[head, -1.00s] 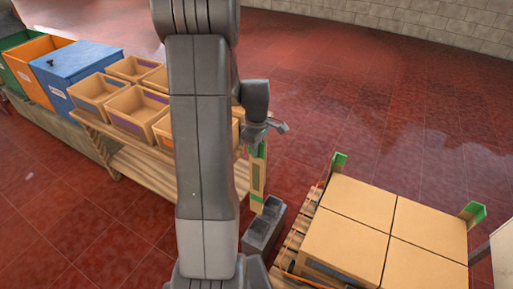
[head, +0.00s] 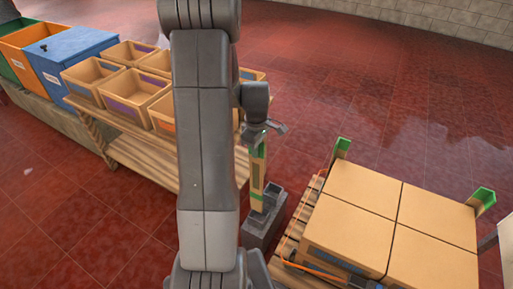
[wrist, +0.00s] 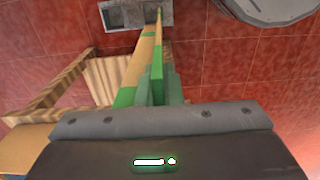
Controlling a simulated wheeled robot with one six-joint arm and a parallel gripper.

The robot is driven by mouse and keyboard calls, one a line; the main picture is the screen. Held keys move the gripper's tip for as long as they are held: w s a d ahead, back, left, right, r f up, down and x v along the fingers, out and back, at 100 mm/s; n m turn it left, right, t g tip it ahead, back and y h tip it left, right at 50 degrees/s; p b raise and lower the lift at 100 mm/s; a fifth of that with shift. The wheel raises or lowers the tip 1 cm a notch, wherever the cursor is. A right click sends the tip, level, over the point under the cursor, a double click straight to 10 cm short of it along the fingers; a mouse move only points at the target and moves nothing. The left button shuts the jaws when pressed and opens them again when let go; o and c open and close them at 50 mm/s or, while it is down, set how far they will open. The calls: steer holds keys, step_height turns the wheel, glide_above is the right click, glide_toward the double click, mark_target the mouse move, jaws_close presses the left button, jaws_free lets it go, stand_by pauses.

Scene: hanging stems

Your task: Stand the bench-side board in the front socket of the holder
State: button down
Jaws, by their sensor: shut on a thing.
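My gripper (head: 262,135) is shut on the upper end of a tan board with green bands (head: 257,180). The board hangs close to upright, between the bench and the pallet. Below it stands the grey holder (head: 258,236). In the head view the board's lower end overlaps the near part of the holder's top, while a far opening shows clear. The wrist view shows the board (wrist: 157,55) running from the fingers to the right part of the holder (wrist: 136,26), with a dark open socket left of it. I cannot tell whether the lower end is inside a socket.
A wooden bench (head: 140,157) with several tan bins stands left, partly behind my arm. A pallet (head: 290,237) of tan boxes (head: 350,200) stands close right of the holder, with green-ended corner boards (head: 341,148). Red tiled floor is clear behind.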

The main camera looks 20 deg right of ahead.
steer(key=shift+f+b, duration=4)
steer(key=shift+f, duration=1.95)
steer(key=shift+f+b, duration=0.4)
steer(key=shift+f, duration=0.2)
steer(key=c, duration=1.5)
jaws_free()
step_height(320, 180, up, 14)
steer(key=p, duration=0.3)
glide_above(256, 174)
steer(key=shift+w+d, duration=0.1)
steer(key=shift+f, duration=0.1)
